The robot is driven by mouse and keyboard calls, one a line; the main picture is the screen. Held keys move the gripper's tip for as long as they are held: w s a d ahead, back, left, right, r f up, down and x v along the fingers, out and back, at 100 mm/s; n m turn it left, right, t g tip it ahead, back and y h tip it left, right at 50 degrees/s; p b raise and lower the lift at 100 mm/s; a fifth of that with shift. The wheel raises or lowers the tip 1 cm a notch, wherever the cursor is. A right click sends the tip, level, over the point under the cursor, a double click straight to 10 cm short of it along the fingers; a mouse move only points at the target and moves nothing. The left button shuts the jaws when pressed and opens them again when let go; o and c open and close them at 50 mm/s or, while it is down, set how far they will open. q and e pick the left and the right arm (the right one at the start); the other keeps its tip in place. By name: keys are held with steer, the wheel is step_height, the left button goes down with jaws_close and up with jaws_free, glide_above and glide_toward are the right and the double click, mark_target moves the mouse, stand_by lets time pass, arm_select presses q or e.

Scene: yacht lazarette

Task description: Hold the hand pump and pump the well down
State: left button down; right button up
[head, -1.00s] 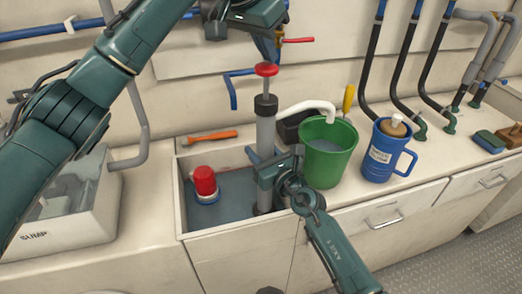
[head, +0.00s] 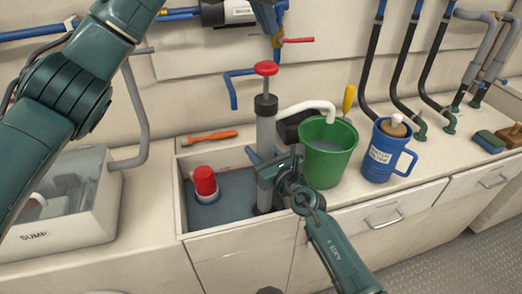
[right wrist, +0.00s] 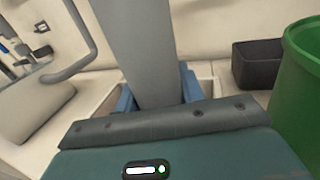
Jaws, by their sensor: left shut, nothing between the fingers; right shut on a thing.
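The hand pump (head: 266,130) stands upright in the well (head: 183,215), its red T-handle (head: 266,68) up on a short exposed rod. My right gripper (head: 266,172) is shut around the grey barrel, low down; the barrel also shows between the blue fingers in the right wrist view (right wrist: 137,50). Dark water (head: 232,190) lies in the well beside a red-capped float-like piece (head: 205,182).
A white spout (head: 308,106) leads to the green bucket (head: 330,150), which holds some liquid. A blue jug (head: 383,155) stands right of it. An orange-handled tool (head: 212,136) lies behind the well. A sump box (head: 60,215) is left. Wall pipes and hoses crowd the back.

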steer(key=o, duration=1.2)
steer(key=shift+o, duration=0.2)
steer(key=shift+s, duration=0.1)
